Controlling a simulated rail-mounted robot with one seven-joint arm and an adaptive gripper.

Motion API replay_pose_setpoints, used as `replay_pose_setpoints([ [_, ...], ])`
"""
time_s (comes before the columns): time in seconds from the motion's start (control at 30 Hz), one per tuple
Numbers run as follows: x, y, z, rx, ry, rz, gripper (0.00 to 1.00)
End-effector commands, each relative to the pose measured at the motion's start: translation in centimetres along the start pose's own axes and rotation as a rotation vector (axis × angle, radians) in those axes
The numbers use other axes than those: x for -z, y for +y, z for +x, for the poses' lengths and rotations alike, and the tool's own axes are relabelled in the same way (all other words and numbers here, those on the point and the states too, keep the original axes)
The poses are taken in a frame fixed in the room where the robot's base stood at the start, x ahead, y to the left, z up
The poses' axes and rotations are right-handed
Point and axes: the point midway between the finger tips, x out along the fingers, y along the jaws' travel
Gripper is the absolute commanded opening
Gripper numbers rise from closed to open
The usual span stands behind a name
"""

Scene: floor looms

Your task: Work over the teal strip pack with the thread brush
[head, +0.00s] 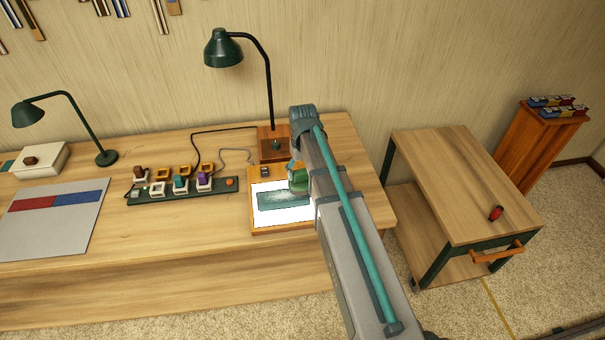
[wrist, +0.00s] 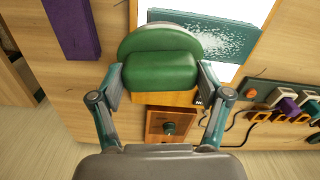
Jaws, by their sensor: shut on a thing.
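The thread brush (wrist: 160,72), with a green rounded body, is held between the fingers of my gripper (wrist: 160,80). In the head view the brush (head: 299,184) is at the right part of the teal strip pack (head: 280,201), partly behind my arm. The teal strip pack lies flat on a bright white panel in a wooden frame. In the wrist view the teal strip pack (wrist: 185,32) shows white fuzzy specks over much of its face, just beyond the brush. I cannot tell whether the bristles touch it; the brush underside is hidden.
A lamp base (head: 273,145) stands behind the panel (head: 257,217). A dark rack (head: 150,198) with several coloured spools or plugs is to the left, with cables behind it. A grey board (head: 50,235) lies further left. A wooden cart (head: 450,180) stands right of the bench.

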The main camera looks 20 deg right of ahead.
Motion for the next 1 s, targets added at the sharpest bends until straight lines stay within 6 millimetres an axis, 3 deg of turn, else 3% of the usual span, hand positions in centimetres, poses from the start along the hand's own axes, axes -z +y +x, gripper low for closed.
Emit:
replay_pose_setpoints([
  [0.53,0.0,-0.1,-5.2,0.0,-0.001,-0.001,0.21],
  [1.0,0.0,-0.1,-5.7,0.0,-0.001,-0.001,0.21],
])
